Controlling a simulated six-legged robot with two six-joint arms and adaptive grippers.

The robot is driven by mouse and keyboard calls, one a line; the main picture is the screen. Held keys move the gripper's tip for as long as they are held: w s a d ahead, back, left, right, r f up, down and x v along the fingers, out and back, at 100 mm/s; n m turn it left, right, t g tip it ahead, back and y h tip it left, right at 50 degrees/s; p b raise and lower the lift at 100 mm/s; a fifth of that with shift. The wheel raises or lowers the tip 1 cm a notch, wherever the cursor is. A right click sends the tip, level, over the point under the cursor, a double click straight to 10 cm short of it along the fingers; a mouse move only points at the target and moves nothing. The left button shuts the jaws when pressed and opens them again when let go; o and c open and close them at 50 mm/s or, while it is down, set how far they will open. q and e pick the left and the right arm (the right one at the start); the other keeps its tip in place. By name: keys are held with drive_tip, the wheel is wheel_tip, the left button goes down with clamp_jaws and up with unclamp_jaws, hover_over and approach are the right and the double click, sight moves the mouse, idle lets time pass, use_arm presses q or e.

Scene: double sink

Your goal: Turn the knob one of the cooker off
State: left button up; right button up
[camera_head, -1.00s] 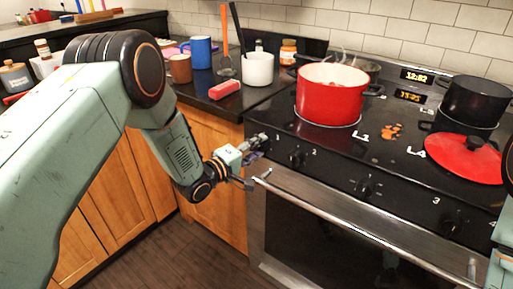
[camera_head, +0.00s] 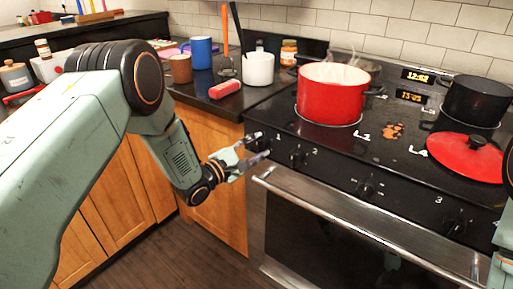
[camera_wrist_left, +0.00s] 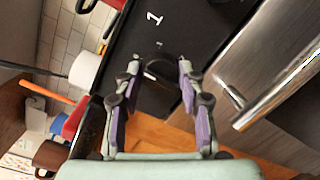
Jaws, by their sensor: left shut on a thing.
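The cooker (camera_head: 310,160) has a black front panel with a row of black knobs. Knob one (camera_head: 252,137) is at its far left end, near the white label 1, and is partly hidden by my gripper. My left gripper (camera_head: 264,148) is at this knob, with its arm coming in from the left. In the left wrist view the knob (camera_wrist_left: 160,70) sits between the two fingertips, below the label 1, and the left gripper (camera_wrist_left: 159,64) is shut on it. The knob's pointer cannot be made out. My right gripper is not in view.
A red pot (camera_head: 329,100) stands on the back left of the hob, with a black pot (camera_head: 472,102) and a red lid (camera_head: 462,160) to the right. The oven handle (camera_head: 350,228) sticks out below the knobs. Mugs and a red block (camera_head: 224,89) stand on the left counter.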

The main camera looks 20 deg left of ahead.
use_arm(q)
drive_tip(key=shift+a, duration=0.1)
idle(0.5)
drive_tip(key=o, duration=1.2)
drive_tip(key=shift+c, duration=0.2)
drive_tip(key=v, duration=1.2)
